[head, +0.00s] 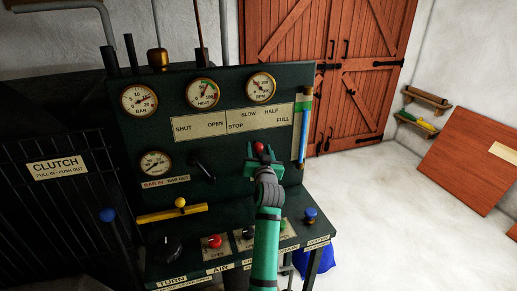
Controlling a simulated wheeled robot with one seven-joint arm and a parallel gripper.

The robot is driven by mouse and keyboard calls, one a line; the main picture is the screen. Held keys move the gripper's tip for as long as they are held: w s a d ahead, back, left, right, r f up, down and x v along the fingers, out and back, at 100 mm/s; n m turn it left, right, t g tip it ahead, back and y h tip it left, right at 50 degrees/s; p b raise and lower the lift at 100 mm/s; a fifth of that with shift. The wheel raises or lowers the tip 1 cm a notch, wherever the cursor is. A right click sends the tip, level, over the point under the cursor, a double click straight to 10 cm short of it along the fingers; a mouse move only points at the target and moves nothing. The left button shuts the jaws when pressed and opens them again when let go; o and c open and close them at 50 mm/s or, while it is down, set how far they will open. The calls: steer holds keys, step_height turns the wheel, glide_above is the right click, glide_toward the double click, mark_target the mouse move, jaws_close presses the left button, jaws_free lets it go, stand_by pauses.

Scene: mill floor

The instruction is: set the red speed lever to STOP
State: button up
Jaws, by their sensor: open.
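The red knob of the speed lever (259,147) shows on the dark green panel, just above the end of my arm. My gripper (258,153) is at the red knob, with its fingers on either side of it. The jaws are open, and I cannot tell whether they touch the knob. The lever's shaft is hidden behind my gripper. Above it, a label plate (261,117) reads STOP at the left, SLOW and HALF along the top, and FULL at the right. The knob sits below the middle of this plate.
A black lever (203,167) is left of my gripper. A yellow bar (172,213) with a yellow knob is lower left. A red knob (214,242) and a blue knob (310,214) stand on the lower shelf. A glass tube (303,127) is at the panel's right edge. The floor at right is clear.

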steer(key=shift+w+d, duration=0.1)
steer(key=shift+w, duration=0.6)
steer(key=shift+a, duration=0.25)
steer(key=shift+s, duration=0.1)
steer(key=shift+d, duration=0.1)
jaws_close()
steer(key=s+a+f+n+t, duration=0.1)
steer(key=a+f+n, duration=0.1)
steer(key=a+n, duration=0.3)
steer(key=shift+s+a+f, duration=0.2)
steer(key=shift+s+f, duration=0.15)
jaws_free()
